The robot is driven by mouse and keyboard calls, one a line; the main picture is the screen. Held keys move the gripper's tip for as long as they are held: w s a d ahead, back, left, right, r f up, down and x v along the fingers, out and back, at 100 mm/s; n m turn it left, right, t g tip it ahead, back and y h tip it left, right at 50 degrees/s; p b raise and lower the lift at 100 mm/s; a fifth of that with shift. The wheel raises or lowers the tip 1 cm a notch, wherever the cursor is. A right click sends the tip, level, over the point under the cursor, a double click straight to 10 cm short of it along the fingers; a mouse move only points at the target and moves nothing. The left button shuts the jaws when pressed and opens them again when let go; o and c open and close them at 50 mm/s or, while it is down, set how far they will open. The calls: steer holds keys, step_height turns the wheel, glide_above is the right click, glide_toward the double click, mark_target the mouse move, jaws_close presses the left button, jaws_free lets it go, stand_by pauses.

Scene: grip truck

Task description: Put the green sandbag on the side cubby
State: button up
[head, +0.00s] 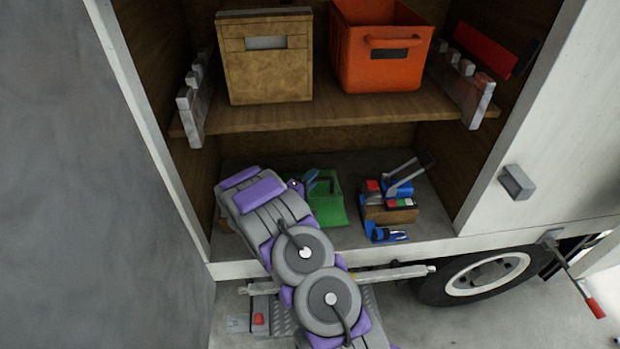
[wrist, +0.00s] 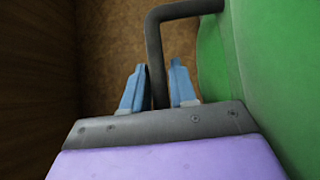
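The green sandbag (head: 332,205) sits on the floor of the lower compartment, partly hidden by my arm in the head view. In the wrist view its green side (wrist: 275,70) fills the right edge, and its dark handle (wrist: 157,50) arches toward the middle. My gripper (wrist: 158,75) has one blue finger on each side of this handle. In the head view my gripper (head: 312,180) is at the bag's left side. The side cubby cannot be clearly picked out.
A shelf (head: 330,112) above holds a tan box (head: 265,75) and an orange crate (head: 380,70). A toolbox (head: 390,208) with blue and red tools stands right of the bag. The wooden left wall (wrist: 35,90) is close to my gripper.

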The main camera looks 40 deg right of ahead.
steer(key=shift+o, duration=1.4)
steer(key=shift+a, duration=0.35)
steer(key=shift+o, duration=0.3)
steer(key=shift+a+r, duration=0.15)
steer(key=shift+a, duration=0.45)
steer(key=shift+a, duration=0.1)
steer(key=shift+s+a, duration=0.15)
steer(key=shift+a, duration=0.1)
steer(key=p+v, duration=0.1)
steer(key=v, duration=0.5)
steer(key=shift+a, duration=0.25)
steer(key=shift+d, duration=0.55)
steer(key=shift+a, duration=0.1)
